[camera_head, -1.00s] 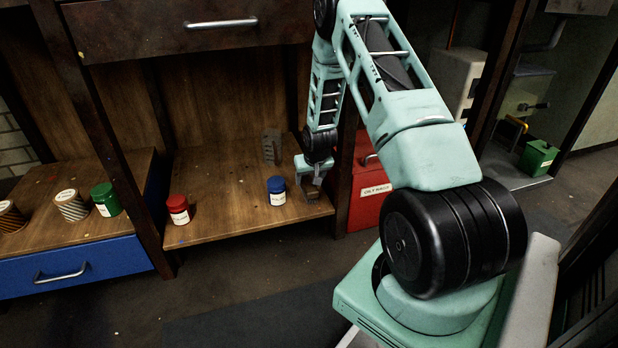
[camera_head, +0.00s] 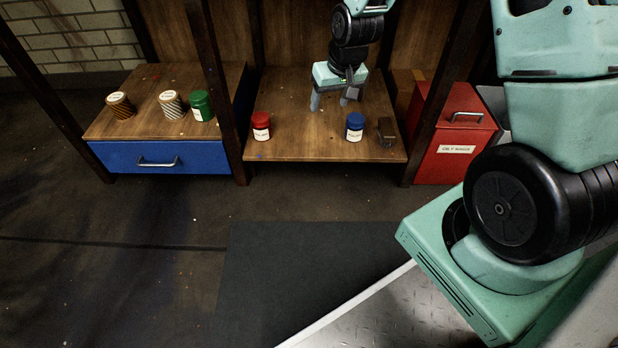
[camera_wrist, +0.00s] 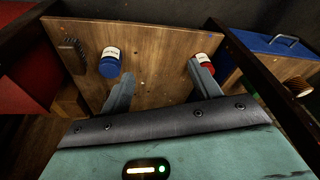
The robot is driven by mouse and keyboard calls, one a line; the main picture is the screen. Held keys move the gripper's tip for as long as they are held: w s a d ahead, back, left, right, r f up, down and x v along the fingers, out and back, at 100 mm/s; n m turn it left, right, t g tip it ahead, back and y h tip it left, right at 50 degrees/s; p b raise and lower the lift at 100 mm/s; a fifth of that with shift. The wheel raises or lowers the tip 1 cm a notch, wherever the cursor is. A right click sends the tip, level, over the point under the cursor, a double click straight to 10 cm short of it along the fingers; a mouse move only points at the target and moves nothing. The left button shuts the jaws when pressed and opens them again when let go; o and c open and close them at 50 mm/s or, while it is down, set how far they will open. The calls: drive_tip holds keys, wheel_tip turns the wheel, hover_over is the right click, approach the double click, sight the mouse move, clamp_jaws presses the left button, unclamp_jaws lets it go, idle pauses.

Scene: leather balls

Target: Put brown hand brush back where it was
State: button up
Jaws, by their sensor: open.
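The brown hand brush (camera_head: 386,131) stands on the wooden shelf (camera_head: 300,146), close to its right front corner and to the right of a blue jar (camera_head: 355,127). In the wrist view the brush (camera_wrist: 72,52) shows at the upper left, dark and ridged, beside the blue jar (camera_wrist: 110,64). My gripper (camera_head: 334,104) is open and empty above the shelf, behind the blue jar and to the left of the brush, apart from both. In the wrist view my two fingers (camera_wrist: 160,85) are spread wide with nothing between them.
A red jar (camera_head: 261,126) stands at the shelf's left front. A red box (camera_head: 455,140) is just right of the shelf, past a dark post. Left, a blue-drawer unit (camera_head: 160,157) carries a green jar (camera_head: 201,105) and two striped spools. The floor in front is clear.

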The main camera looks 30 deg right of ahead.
drive_tip(key=s+a+r+n, duration=0.1)
drive_tip(key=s+a+r, duration=0.15)
drive_tip(key=a, duration=0.25)
drive_tip(key=s+a+r+n+g+y, duration=0.1)
drive_tip(key=s+a+r+n, duration=0.15)
drive_tip(key=a, duration=0.25)
drive_tip(key=s+a+r, duration=0.2)
drive_tip(key=s+a, duration=0.1)
drive_tip(key=a, duration=0.1)
drive_tip(key=s+a+r+n, duration=0.1)
drive_tip(key=s+a+n, duration=0.1)
drive_tip(key=s, duration=0.4)
drive_tip(key=s+a+r+n+g, duration=0.1)
drive_tip(key=s+a+r+n, duration=0.1)
drive_tip(key=s+a, duration=0.2)
drive_tip(key=s+a+r+n+g, duration=0.1)
drive_tip(key=s+a+r+n, duration=0.1)
drive_tip(key=s, duration=0.8)
drive_tip(key=shift+a+r+h, duration=0.2)
drive_tip(key=shift+a+h, duration=0.1)
drive_tip(key=shift+a, duration=0.25)
wheel_tip(320, 180, up, 48)
drive_tip(key=p, duration=4.8)
drive_tip(key=shift+r, duration=0.15)
